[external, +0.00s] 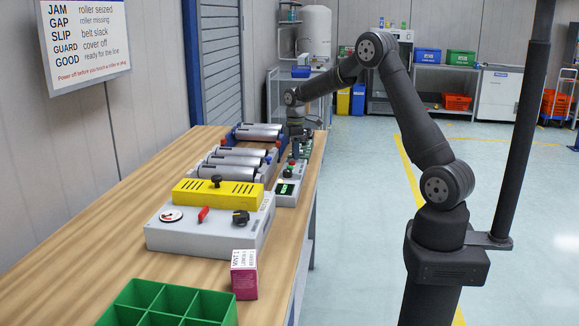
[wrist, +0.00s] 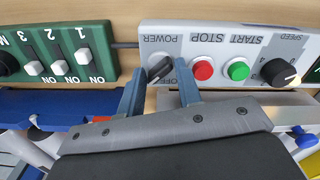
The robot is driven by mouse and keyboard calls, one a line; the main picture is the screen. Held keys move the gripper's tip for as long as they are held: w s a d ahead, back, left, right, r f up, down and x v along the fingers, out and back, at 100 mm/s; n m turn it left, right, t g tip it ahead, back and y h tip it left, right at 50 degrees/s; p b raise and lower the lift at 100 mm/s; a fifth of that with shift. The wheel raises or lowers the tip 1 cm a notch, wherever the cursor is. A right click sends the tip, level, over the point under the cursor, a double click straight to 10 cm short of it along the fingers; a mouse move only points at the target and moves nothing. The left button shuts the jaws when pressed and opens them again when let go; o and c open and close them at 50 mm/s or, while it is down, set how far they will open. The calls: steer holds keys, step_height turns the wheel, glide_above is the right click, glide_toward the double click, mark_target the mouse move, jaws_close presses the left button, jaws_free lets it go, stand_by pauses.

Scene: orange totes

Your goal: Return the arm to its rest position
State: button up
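My gripper (wrist: 161,70) shows in the wrist view with its two blue-grey fingers spread apart. They stand on either side of the black POWER knob (wrist: 160,70) on the light grey control box (wrist: 210,42), with visible gaps to it. I cannot tell how far above the box the fingertips are. The knob's bar is slanted, near the OFF label. In the external view my arm reaches from its post at the right over to the bench, and my gripper (external: 297,134) points down near the bench's right edge.
A roller conveyor (external: 236,158) lies beside the control box. A yellow guard (external: 217,191) sits on a grey unit, with a pink-and-white carton (external: 244,274) and a green divided tray (external: 228,312) nearer. A green switch box (wrist: 60,60) adjoins the control box.

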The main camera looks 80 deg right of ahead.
steer(key=n, duration=0.5)
stand_by(0.3)
steer(key=shift+o, duration=0.2)
